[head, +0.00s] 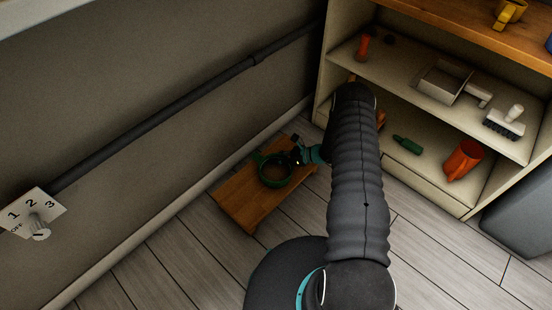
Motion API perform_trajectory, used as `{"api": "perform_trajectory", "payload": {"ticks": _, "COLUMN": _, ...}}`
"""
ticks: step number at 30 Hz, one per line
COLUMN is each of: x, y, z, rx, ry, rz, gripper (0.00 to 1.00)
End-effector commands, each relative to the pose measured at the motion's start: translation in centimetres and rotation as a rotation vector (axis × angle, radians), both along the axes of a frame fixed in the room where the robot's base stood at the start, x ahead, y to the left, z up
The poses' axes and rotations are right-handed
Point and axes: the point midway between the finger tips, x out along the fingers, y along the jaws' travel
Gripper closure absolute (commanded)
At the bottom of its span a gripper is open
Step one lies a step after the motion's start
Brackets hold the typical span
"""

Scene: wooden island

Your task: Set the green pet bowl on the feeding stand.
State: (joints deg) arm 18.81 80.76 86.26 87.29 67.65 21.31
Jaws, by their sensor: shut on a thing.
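The green pet bowl (258,181) is a round bowl with a dark green rim, seen from above over the wooden feeding stand. The feeding stand (237,205) is a low brown wooden bench on the floor beside the wall. My gripper (297,158) is shut on the right side of the bowl's rim. Whether the bowl rests on the stand or hangs just above it, I cannot tell. My arm hides the ground to the right of the stand.
A dark pipe (160,119) and a dial panel (33,213) are on the left wall. Plank floor (160,272) in front is clear.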

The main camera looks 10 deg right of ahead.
Motion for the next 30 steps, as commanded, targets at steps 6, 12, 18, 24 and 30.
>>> {"api": "perform_trajectory", "payload": {"ticks": 6, "x": 0.0, "y": 0.0, "z": 0.0, "rx": 0.001, "ry": 0.0, "rz": 0.0, "gripper": 1.0}}
{"api": "perform_trajectory", "payload": {"ticks": 12, "x": 0.0, "y": 0.0, "z": -0.3, "rx": 0.0, "ry": 0.0, "rz": 0.0, "gripper": 0.78}}
{"api": "perform_trajectory", "payload": {"ticks": 18, "x": 0.0, "y": 0.0, "z": -0.3, "rx": 0.0, "ry": 0.0, "rz": 0.0, "gripper": 0.56}}
{"api": "perform_trajectory", "payload": {"ticks": 24, "x": 0.0, "y": 0.0, "z": -0.2, "rx": 0.0, "ry": 0.0, "rz": 0.0, "gripper": 0.56}}
{"api": "perform_trajectory", "payload": {"ticks": 30, "x": -0.4, "y": -1.4, "z": 0.6, "rx": -0.001, "ry": -0.001, "rz": -0.004, "gripper": 0.56}}
